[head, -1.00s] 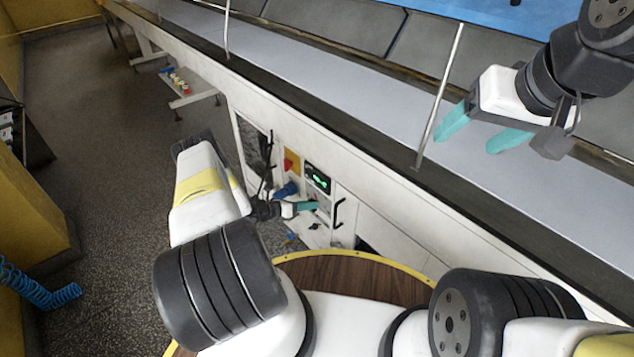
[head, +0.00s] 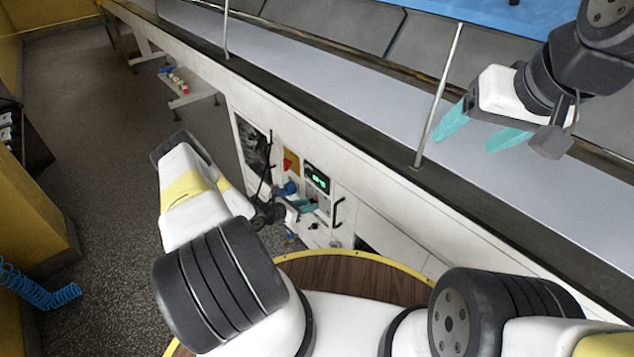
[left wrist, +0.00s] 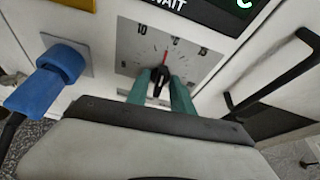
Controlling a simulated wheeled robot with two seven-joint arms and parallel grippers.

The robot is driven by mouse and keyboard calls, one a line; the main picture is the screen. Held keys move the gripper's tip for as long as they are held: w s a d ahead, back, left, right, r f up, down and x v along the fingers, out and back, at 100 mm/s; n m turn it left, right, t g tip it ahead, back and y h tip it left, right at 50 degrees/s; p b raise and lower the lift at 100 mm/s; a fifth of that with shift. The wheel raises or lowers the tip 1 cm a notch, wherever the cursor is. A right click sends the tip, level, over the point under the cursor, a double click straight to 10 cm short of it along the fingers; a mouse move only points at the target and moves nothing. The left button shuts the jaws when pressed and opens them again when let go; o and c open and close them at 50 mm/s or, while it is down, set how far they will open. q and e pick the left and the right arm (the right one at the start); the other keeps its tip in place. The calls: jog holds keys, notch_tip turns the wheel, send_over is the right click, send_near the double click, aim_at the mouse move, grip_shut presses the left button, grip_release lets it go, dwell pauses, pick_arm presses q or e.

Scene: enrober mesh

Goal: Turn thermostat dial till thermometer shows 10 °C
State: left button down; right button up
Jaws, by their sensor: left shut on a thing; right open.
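The thermostat dial (left wrist: 157,84) is a black knob on a grey scale plate (left wrist: 128,45) in the left wrist view. A red pointer line rises from the knob to between the printed 10 and the number right of it. My left gripper (head: 309,206) is shut on the knob, with a teal finger on each side; it also shows in the left wrist view (left wrist: 160,92). The thermometer display (head: 317,178) above has green characters too small to read; the left wrist view cuts it off (left wrist: 222,12), showing "WAIT" and a green C. My right gripper (head: 488,133) is open and empty.
A blue plug (left wrist: 48,78) with a black cable is left of the dial. A black handle (left wrist: 275,80) is to the right. A yellow panel with a red switch (head: 289,162) is beside the display. The conveyor (head: 370,115) runs above the cabinet.

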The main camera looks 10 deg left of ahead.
pick_arm(q)
jog(key=c, duration=1.5)
grip_release()
jog(key=shift+a, duration=0.1)
jog(key=v, duration=0.7)
jog(key=shift+s+a+r, duration=0.15)
jog(key=shift+s+a, duration=0.05)
jog(key=shift+s, duration=0.1)
